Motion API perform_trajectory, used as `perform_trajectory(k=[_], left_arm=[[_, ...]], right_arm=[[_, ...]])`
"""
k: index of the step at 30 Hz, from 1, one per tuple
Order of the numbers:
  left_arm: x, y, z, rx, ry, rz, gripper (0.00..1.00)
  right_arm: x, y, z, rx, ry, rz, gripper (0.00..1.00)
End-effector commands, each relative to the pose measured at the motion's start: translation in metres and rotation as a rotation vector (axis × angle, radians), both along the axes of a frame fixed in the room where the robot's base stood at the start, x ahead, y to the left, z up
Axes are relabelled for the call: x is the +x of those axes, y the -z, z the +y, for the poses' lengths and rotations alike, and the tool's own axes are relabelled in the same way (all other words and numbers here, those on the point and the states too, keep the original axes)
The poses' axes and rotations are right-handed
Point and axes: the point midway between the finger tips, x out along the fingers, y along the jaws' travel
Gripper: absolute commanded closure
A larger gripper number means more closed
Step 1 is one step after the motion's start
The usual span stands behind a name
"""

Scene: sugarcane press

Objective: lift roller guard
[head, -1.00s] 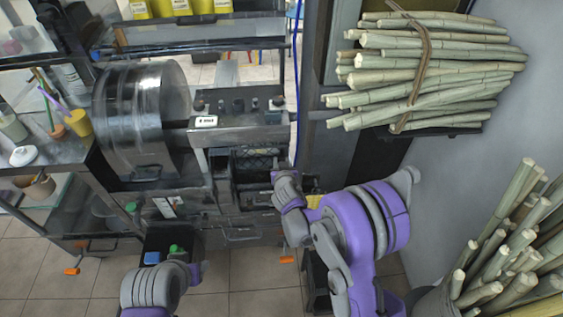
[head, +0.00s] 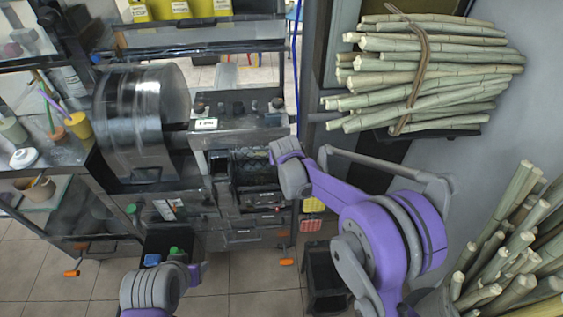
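The sugarcane press (head: 240,135) stands at centre left, with a large shiny metal drum (head: 145,105) on its left side. A dark mesh-like panel, which looks like the roller guard (head: 250,163), shows at the press front below the top box. My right gripper (head: 276,152) is at the right edge of this panel. Its fingers are hidden or too small to tell whether they hold the panel. My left gripper (head: 197,272) is low in front of the press, apart from the panel. Its fingers cannot be made out.
A strapped cane bundle (head: 430,70) lies on a rack at upper right. More cane stalks (head: 515,235) stand at lower right. A black bin (head: 325,275) is on the floor beside my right arm. A side table (head: 60,150) with cups stands at left.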

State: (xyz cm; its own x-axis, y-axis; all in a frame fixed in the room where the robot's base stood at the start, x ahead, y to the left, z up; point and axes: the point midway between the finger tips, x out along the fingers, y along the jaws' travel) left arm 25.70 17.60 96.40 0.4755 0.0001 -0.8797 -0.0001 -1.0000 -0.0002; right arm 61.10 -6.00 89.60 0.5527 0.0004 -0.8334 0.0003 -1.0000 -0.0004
Motion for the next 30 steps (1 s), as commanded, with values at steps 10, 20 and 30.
perform_trajectory(k=[10, 20, 30], left_arm=[[0.0004, -0.0010, 0.0000, 0.000, 0.000, -0.001, 0.50], [0.0004, -0.0010, 0.0000, 0.000, 0.000, -0.001, 0.50], [0.0003, -0.0009, 0.0000, 0.000, 0.000, -0.001, 0.50]], right_arm=[[0.0004, -0.0019, 0.0001, 0.000, 0.000, 0.027, 1.00], [0.0004, -0.0018, 0.0000, 0.000, 0.000, 0.027, 0.43], [-0.0004, -0.0025, 0.0000, 0.000, 0.000, 0.027, 0.37]])
